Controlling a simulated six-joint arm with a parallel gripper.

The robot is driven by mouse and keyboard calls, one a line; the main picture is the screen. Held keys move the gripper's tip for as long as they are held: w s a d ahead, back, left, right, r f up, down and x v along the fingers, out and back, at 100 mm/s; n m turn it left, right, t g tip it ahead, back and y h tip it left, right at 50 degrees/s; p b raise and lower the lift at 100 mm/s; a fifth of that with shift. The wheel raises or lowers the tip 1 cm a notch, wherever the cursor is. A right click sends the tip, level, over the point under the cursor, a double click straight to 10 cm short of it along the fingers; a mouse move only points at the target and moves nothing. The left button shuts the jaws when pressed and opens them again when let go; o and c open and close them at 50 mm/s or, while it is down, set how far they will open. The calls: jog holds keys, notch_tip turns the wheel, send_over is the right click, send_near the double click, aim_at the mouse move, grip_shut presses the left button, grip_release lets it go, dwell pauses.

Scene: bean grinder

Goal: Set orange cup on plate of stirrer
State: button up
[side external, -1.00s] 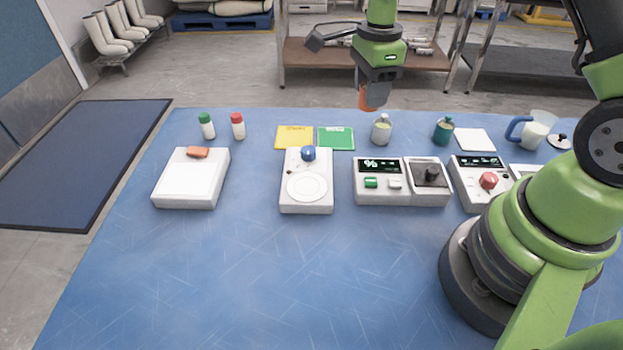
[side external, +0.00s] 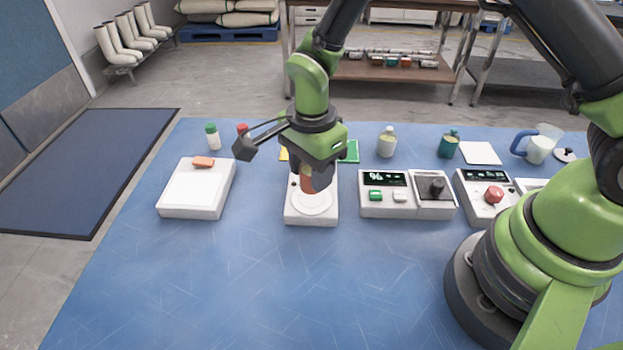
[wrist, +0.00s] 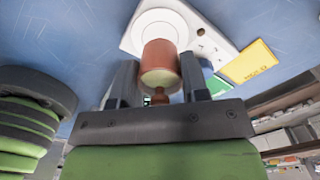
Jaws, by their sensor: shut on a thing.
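The orange cup (side external: 307,180) is between the jaws of my gripper (side external: 316,182), and the gripper is shut on it. In the wrist view the cup (wrist: 160,62) sits between the two dark fingers (wrist: 158,88), with pale contents at its near end. The stirrer (side external: 312,217) is a white box with a round plate (side external: 318,207). The cup is over the stirrer, overlapping the plate's back part in the side view. I cannot tell whether it touches the plate. The stirrer's blue knob is hidden behind my gripper in the side view.
A white box with an orange piece (side external: 203,162) stands left. Right of the stirrer is a device with a green button (side external: 375,195). Bottles (side external: 387,142) and a blue-handled jug (side external: 541,145) stand behind. The blue table front (side external: 250,285) is clear.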

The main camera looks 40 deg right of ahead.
jog(key=shift+f, duration=1.25)
jog(key=o, duration=0.9)
jog(key=shift+f, duration=0.1)
jog(key=shift+o, duration=0.2)
